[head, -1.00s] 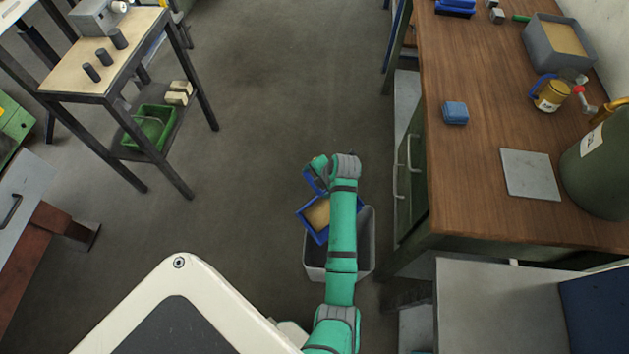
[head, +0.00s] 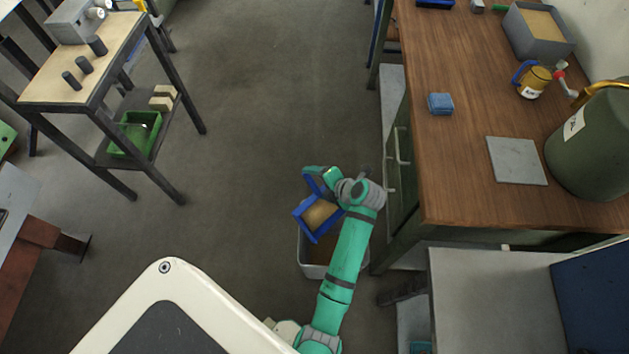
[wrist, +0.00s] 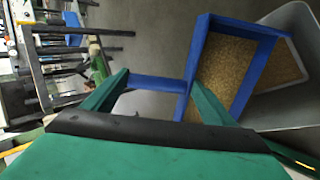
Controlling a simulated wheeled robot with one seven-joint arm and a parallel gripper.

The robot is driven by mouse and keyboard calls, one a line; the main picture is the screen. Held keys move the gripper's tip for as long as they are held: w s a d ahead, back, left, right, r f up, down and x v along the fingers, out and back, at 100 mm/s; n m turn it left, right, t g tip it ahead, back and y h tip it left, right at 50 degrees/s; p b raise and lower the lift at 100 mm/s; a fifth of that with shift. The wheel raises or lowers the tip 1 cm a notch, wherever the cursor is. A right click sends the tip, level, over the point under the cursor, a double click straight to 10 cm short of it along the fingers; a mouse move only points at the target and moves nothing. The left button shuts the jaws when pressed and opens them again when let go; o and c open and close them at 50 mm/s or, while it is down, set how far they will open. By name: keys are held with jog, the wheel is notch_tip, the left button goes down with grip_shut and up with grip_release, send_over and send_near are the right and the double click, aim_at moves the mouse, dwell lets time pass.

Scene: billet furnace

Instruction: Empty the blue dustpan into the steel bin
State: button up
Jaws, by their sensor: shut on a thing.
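The blue dustpan (head: 299,214) holds tan granular material, which also shows inside the dustpan in the wrist view (wrist: 200,48). My gripper (head: 317,174) is shut on the dustpan's blue handle, seen between the fingers in the wrist view (wrist: 158,82). The dustpan hangs above the far left part of the steel bin (head: 311,270), its pan covering part of the bin's opening in the head view. The grey bin stands on the floor; in the wrist view its rim (wrist: 297,48) is at the right, with tan-brown material visible inside. My arm hides part of the bin.
A wooden workbench (head: 460,170) with green drawers stands close right of the bin. It carries a blue block (head: 440,104), a grey plate (head: 516,160) and a green cylinder (head: 590,150). A steel-framed table (head: 50,85) stands at the left. The floor between is open.

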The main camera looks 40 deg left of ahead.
jog(key=shift+s+d+r+y, duration=0.1)
jog(key=shift+d+r+y, duration=0.2)
jog(key=shift+d, duration=0.2)
jog(key=shift+s+d+r+y, duration=0.1)
jog(key=shift+d+r+y, duration=0.15)
jog(key=shift+d, duration=0.3)
jog(key=shift+d+r+y, duration=0.2)
jog(key=shift+d+y, duration=0.15)
jog(key=shift+d, duration=0.15)
dwell(2.0)
